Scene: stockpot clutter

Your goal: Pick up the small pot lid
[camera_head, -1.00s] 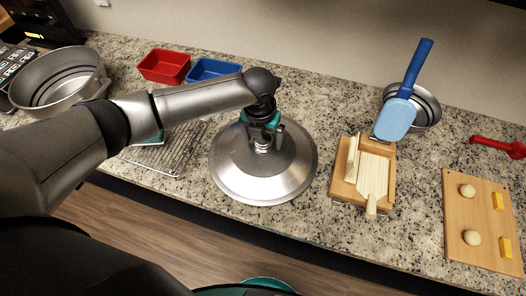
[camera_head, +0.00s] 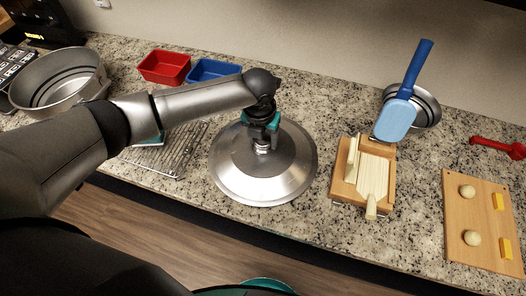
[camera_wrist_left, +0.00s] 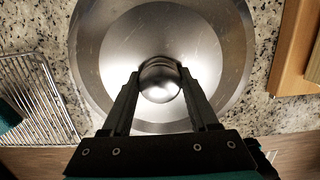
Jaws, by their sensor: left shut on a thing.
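The small pot lid (camera_head: 240,178) is a round silver metal lid with a knob at its centre. It is in the middle of the counter in the head view, its near rim close to the front edge. It also fills the upper middle of the left wrist view (camera_wrist_left: 110,60). My left gripper (camera_head: 262,143) is above the lid's centre, pointing down, with its fingers on either side of the round knob (camera_wrist_left: 160,82). It is shut on the knob. I cannot tell whether the lid's rim is touching the counter. My right gripper is not in view.
A wire rack (camera_head: 178,160) is left of the lid, and a wooden board with a slicer-like top (camera_head: 373,178) is right of it. Red (camera_head: 163,67) and blue (camera_head: 213,71) trays stand behind. A metal pot (camera_head: 60,92) is far left. A cutting board (camera_head: 480,225) lies far right.

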